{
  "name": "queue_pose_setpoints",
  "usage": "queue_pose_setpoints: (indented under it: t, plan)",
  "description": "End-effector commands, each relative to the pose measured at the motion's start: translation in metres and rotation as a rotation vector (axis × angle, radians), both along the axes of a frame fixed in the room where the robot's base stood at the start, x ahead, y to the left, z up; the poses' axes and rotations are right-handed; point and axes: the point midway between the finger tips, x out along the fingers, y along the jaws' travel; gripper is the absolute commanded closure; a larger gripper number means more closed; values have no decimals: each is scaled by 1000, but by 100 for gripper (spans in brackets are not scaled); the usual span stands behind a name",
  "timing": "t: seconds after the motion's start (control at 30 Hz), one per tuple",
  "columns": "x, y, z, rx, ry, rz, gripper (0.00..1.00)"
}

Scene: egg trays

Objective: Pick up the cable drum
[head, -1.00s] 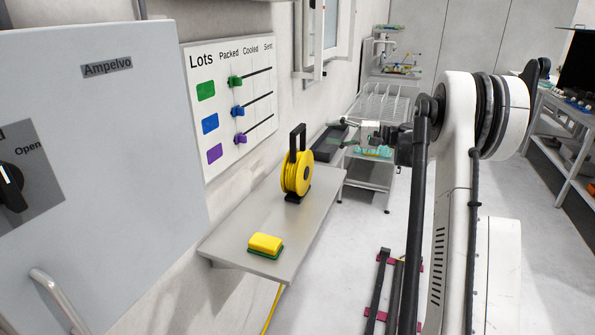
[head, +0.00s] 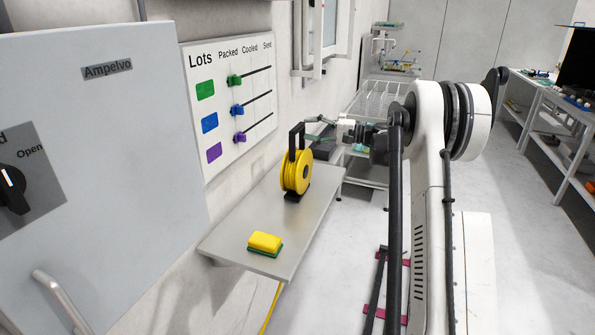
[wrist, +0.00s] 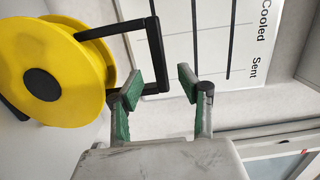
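The yellow cable drum (head: 296,173) stands upright on the grey wall shelf (head: 228,237), with a black handle (head: 296,138) rising above it. In the wrist view the drum (wrist: 75,75) fills the left side, and its black handle (wrist: 155,58) ends near one finger. My gripper (head: 315,129) is beside the handle, on its right in the head view. In the wrist view my gripper (wrist: 160,92) is open, with green-faced fingers set wide apart. The handle's end bar shows close to the left finger; I cannot tell whether they touch.
A yellow and green sponge (head: 265,243) lies at the near end of the shelf. A lots board (head: 230,100) with sliders hangs on the wall behind. A grey cabinet (head: 110,170) stands at left. A wire rack cart (head: 375,105) stands beyond the shelf.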

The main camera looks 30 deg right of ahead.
Motion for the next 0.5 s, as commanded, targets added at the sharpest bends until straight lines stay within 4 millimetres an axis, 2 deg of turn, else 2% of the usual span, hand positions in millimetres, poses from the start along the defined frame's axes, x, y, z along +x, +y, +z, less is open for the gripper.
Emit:
queue_pose_setpoints:
  t: [0.3, 0.5]
  plan:
    - [27, 32, 1, 0, 0, 2, 64]
    - [30, 35, 1, 0, 0, 0, 64]
